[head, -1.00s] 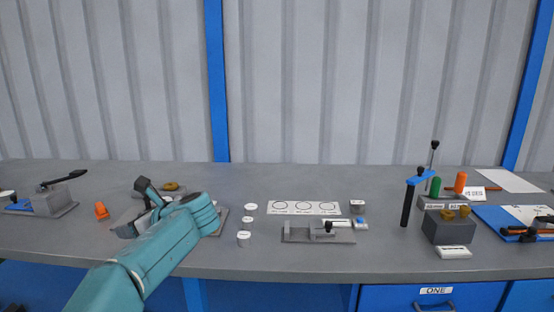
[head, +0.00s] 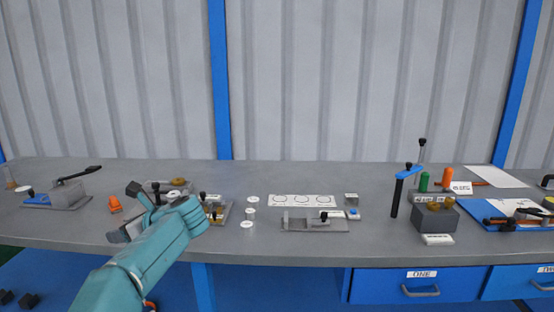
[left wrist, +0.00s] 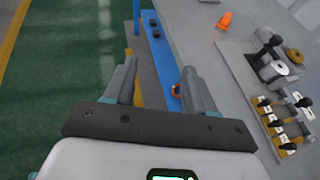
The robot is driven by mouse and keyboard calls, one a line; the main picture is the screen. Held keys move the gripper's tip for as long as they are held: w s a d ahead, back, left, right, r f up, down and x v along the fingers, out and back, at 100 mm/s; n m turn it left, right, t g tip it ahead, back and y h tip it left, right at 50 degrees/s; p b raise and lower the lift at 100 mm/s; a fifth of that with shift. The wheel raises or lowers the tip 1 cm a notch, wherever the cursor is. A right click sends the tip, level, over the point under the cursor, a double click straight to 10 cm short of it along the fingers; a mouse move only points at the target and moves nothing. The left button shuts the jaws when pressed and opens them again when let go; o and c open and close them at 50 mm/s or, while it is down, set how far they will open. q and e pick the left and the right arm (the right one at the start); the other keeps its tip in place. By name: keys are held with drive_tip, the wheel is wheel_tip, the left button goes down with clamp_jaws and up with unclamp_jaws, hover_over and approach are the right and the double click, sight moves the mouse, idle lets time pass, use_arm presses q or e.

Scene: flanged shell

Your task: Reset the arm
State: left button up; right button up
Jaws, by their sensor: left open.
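My left arm comes in from the lower left in the head view, with its teal forearm reaching toward the bench. My left gripper (head: 128,215) is at the bench's front edge, left of the middle. In the left wrist view the left gripper (left wrist: 158,75) is open, with its two grey fingers apart and nothing between them. Below it show the bench's front edge, a blue frame and the green floor. My right gripper is in neither view.
A fixture plate with toggle clamps (left wrist: 275,85) lies beside the left gripper. An orange piece (head: 115,204) stands left of it. White discs (head: 250,213), a printed strip (head: 301,200) and a grey slide fixture (head: 300,224) lie mid-bench. A blue-armed post (head: 396,198) stands at right.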

use_arm(q)
drive_tip(key=a+f+m+t+p, duration=0.1)
drive_tip(key=a+f+m+p, duration=0.15)
drive_tip(key=f+m, duration=0.3)
drive_tip(key=a+f+m+t+p, duration=0.1)
drive_tip(key=a+f+m+p, duration=0.15)
drive_tip(key=f+m, duration=0.35)
drive_tip(key=s+d+f+m+t+h+p, duration=0.1)
drive_tip(key=s+d+f+m+h, duration=0.15)
drive_tip(key=f+m, duration=0.25)
drive_tip(key=s+d+f+m+h+p, duration=0.1)
drive_tip(key=s+d+f+m+h, duration=0.1)
drive_tip(key=s+d+f+m, duration=0.3)
drive_tip(key=s+d+f+m+t+h+p, duration=0.1)
drive_tip(key=d+f+m+h+p, duration=0.1)
drive_tip(key=f+m, duration=0.3)
drive_tip(key=s+d+f+m+g+h, duration=0.2)
drive_tip(key=s+d+m, duration=0.4)
drive_tip(key=s, duration=0.3)
drive_tip(key=s+d+f+m+g+h, duration=0.3)
drive_tip(key=s+d+m, duration=0.3)
drive_tip(key=s+m, duration=0.2)
drive_tip(key=s+d+f+m+g+h, duration=0.3)
drive_tip(key=s+d+m+h, duration=0.2)
drive_tip(key=s, duration=0.6)
drive_tip(key=shift+s+d+f+m, duration=0.15)
drive_tip(key=shift+d+f+m, duration=0.35)
drive_tip(key=shift+m, duration=0.55)
drive_tip(key=shift+d+r, duration=0.1)
